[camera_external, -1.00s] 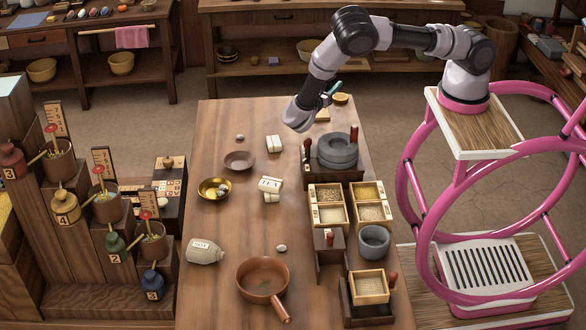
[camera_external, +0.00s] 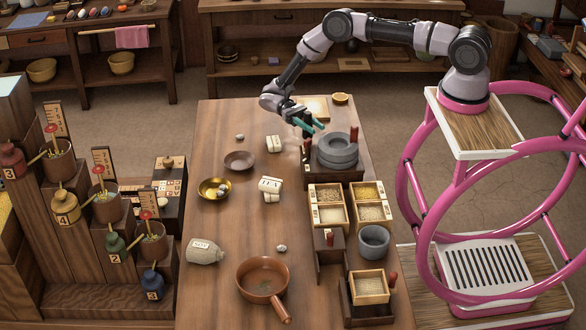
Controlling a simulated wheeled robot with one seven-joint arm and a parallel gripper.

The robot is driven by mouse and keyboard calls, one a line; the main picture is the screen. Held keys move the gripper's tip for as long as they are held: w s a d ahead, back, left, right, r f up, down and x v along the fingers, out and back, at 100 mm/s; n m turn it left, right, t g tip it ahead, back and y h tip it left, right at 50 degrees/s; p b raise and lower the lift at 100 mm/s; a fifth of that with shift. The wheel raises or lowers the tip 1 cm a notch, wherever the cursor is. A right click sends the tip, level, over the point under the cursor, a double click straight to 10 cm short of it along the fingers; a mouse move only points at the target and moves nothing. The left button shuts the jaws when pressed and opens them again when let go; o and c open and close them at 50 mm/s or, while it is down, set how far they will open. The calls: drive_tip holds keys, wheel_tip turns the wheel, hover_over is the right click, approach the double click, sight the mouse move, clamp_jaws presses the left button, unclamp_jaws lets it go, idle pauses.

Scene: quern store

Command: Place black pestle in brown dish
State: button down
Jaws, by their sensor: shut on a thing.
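My gripper (camera_external: 309,123), with teal fingers, is above the far part of the wooden table, just left of and behind the grey stone quern. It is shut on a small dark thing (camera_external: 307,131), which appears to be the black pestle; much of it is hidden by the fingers. The brown dish (camera_external: 239,160) is small, round and shallow. It sits on the table to the left of my gripper and looks empty.
The quern (camera_external: 338,150) with red handles stands close to my gripper. White blocks (camera_external: 274,144) lie between it and the dish. A brass bowl (camera_external: 214,189) holding small pieces and a brown handled pan (camera_external: 263,278) stand nearer. Grain boxes (camera_external: 327,193) line the right side.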

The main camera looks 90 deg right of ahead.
drive_tip(key=w+a+r+m+t+y, duration=0.15)
drive_tip(key=w+m+t, duration=0.35)
drive_tip(key=w, duration=0.5)
drive_tip(key=w+a+r+m+t, duration=0.25)
drive_tip(key=w+t, duration=0.35)
drive_tip(key=w, duration=0.3)
drive_tip(key=w+a+r+m+t, duration=0.2)
drive_tip(key=w+a+m+t, duration=0.15)
drive_tip(key=w+t, duration=0.45)
drive_tip(key=f, duration=0.3)
drive_tip(key=w+f+g, duration=0.1)
drive_tip(key=f, duration=0.2)
drive_tip(key=w+f+g, duration=0.1)
drive_tip(key=f, duration=0.2)
drive_tip(key=shift+w+d+f+m, duration=0.1)
drive_tip(key=shift+d+f+m, duration=0.05)
drive_tip(key=shift+d+m, duration=0.2)
drive_tip(key=shift+f, duration=0.1)
drive_tip(key=shift+f, duration=0.15)
drive_tip(key=c, duration=0.5)
unclamp_jaws()
